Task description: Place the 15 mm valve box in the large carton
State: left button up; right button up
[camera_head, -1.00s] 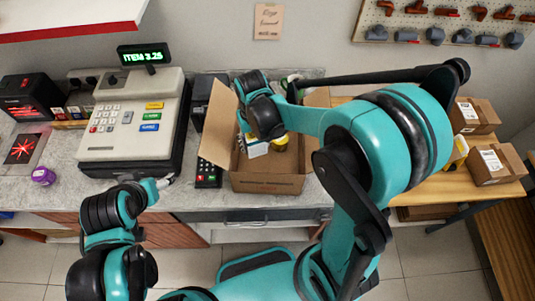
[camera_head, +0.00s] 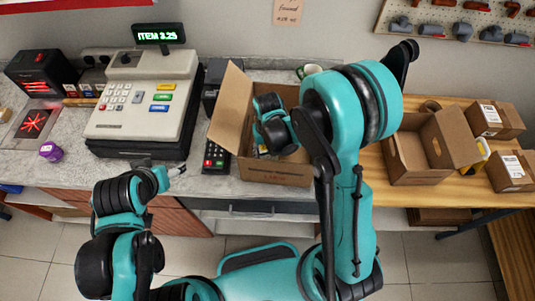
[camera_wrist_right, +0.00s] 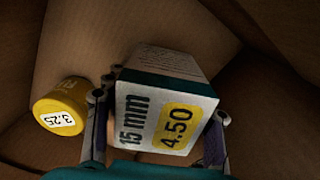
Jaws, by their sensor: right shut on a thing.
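The 15 mm valve box (camera_wrist_right: 165,118), white and dark green with a yellow 4.50 mark, is between the fingers of my right gripper (camera_wrist_right: 158,106) in the right wrist view. My right gripper is shut on it, with brown cardboard walls around. In the head view, my right wrist reaches down into the large carton (camera_head: 275,172), which hides the fingers and box. A yellow can (camera_wrist_right: 62,106) marked 3.25 is inside, left of the box in the wrist view. My left gripper (camera_head: 177,170) is near the counter's front edge, away from the carton; its fingers are too small to read.
A cash register (camera_head: 145,105) and a black keypad (camera_head: 216,157) stand left of the carton. A purple-capped item (camera_head: 51,151) and a red-lit scanner (camera_head: 34,123) are farther left. Another open carton (camera_head: 412,165) and closed boxes (camera_head: 495,118) are on the wooden table at right.

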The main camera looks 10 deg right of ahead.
jog(key=shift+f, duration=0.75)
jog(key=shift+w, duration=0.1)
jog(key=shift+f, duration=0.15)
jog(key=o, duration=1.3)
jog(key=shift+o, duration=0.2)
